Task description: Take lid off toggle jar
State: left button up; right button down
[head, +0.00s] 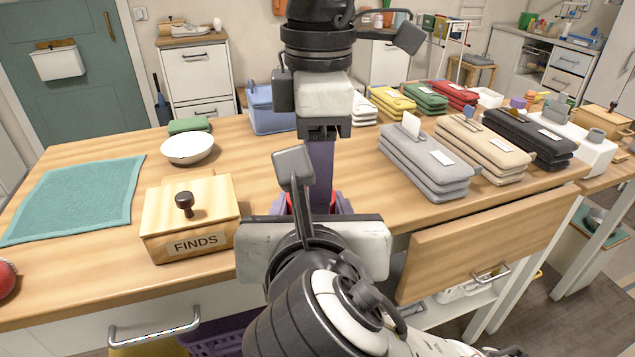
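No jar is plainly labelled as the toggle jar. A narrow purple thing (320,172) stands in the middle of the wooden table, with a bit of red at its foot; my arms hide much of it, and I cannot tell whether it is the jar. My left gripper (325,132) hangs from the top of the view, its tip pointing down just over the purple thing; I cannot tell whether they touch. My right gripper (315,240) reaches in from the bottom, in front of the purple thing. Its fingers are hidden behind its body.
A wooden FINDS box (190,218) with a dark knob stands left of the arms. Folded grey (425,165), beige and black stacks fill the right. A drawer front (480,245) juts out at front right.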

pick_arm(q)
jog(key=shift+w+r+n, duration=0.1)
jog(key=shift+w+n, duration=0.2)
jog(key=shift+n, duration=0.5)
jog(key=o, duration=1.2)
jog(key=shift+c, duration=0.2)
jog(key=shift+s, duration=0.1)
jog(key=shift+r, duration=0.1)
notch_tip(320, 180, up, 4)
jog(key=shift+d+r, duration=0.1)
jog(key=shift+c, duration=0.3)
jog(key=r+m, duration=0.3)
jog(key=shift+s+a, duration=0.2)
jog(key=shift+a, duration=0.2)
jog(key=shift+a+f, duration=0.1)
notch_tip(320, 180, down, 8)
jog(key=shift+r, duration=0.2)
